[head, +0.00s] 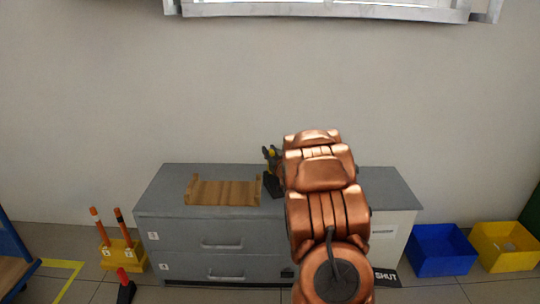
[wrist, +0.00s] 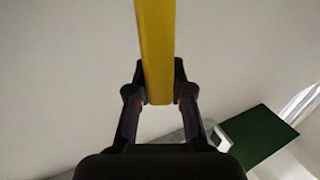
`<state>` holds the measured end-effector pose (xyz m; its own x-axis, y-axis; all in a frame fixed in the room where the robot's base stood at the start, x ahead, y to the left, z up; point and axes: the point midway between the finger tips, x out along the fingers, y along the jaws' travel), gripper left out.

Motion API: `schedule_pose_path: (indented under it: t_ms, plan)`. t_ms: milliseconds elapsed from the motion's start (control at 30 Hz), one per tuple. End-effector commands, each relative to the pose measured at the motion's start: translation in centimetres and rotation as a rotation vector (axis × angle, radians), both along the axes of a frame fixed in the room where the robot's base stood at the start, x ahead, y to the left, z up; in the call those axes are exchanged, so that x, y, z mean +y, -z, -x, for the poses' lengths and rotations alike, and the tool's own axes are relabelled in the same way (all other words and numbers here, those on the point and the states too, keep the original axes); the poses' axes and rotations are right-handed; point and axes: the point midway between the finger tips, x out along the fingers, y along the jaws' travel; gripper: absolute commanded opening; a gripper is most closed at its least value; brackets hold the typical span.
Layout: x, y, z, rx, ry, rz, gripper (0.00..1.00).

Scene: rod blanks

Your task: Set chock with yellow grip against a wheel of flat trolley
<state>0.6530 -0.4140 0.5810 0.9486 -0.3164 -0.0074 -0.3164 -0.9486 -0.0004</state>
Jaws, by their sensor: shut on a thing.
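In the wrist view, my gripper (wrist: 160,95) is shut on a yellow bar, the yellow grip (wrist: 156,45) of the chock. In the head view, my gripper (head: 270,154) is small and dark, partly hidden by my arm. A black wedge, the chock's body (head: 271,187), shows just below it above or at the cabinet top; I cannot tell whether it touches. A blue-framed thing with a wooden deck, likely the flat trolley (head: 14,270), is cut off at the left edge. Its wheels are not clearly visible.
A grey drawer cabinet (head: 190,238) carries a wooden tray (head: 222,192). On the floor at left are a yellow stand (head: 121,257) with orange posts and a black wedge with a red grip (head: 125,289). Blue (head: 441,252) and yellow (head: 505,262) bins stand at right.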

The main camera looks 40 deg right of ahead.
Motion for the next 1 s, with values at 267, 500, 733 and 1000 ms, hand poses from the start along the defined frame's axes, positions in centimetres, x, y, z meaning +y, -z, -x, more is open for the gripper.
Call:
schedule_pose_path:
  t_ms: [267, 500, 733, 1000]
  plan:
    - [0.01, -0.02, -0.01, -0.002, 0.0, 0.001, 0.0]
    - [0.03, -0.02, -0.01, -0.002, -0.001, 0.002, 0.45]
    - [0.03, -0.02, -0.01, -0.002, -0.001, 0.002, 0.46]
    - [0.3, -0.37, 0.91, -0.001, 0.0, 0.0, 0.46]
